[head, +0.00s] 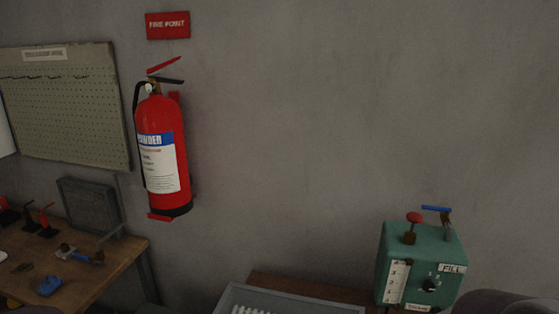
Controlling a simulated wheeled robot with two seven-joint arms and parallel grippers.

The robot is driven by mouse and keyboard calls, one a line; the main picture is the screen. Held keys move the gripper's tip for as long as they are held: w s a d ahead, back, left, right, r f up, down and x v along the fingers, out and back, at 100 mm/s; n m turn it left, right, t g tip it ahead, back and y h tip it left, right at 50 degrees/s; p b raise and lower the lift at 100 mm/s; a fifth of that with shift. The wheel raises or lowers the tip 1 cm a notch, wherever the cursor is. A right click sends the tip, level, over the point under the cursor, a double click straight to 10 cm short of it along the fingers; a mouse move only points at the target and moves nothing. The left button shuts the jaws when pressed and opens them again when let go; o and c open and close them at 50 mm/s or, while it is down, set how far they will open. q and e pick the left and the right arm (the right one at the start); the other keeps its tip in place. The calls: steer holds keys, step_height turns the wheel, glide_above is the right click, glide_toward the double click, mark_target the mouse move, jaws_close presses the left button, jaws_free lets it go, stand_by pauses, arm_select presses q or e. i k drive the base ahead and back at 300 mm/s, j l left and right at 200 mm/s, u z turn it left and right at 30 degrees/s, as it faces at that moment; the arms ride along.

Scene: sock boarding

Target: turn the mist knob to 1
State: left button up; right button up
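A green box (433,243) stands at the lower right against the wall. A black round knob (429,284) is on its front face. The small print around the knob is too small to read, so I cannot tell its setting. A white scale strip (397,282) is left of the knob and a label reading FILL (453,268) is at its upper right. A red-topped knob (414,218) and a blue-handled valve (437,210) rise from the box's top. Neither of my grippers is in view. A dark rounded shape, perhaps part of my arm, covers the lower right corner.
A grey tray (232,298) with white pieces lies left of the box on a brown surface. A wooden bench (110,263) with tools is at the left. A red fire extinguisher (163,120) and a pegboard (70,110) hang on the wall. The wall above the box is bare.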

mark_target(428, 286)
steer(key=z, duration=1.2)
steer(key=i+l+u, duration=0.2)
steer(key=l, duration=0.15)
steer(key=l+u, duration=0.2)
steer(key=i+l+u, duration=0.2)
steer(key=l, duration=0.3)
steer(key=k, duration=0.1)
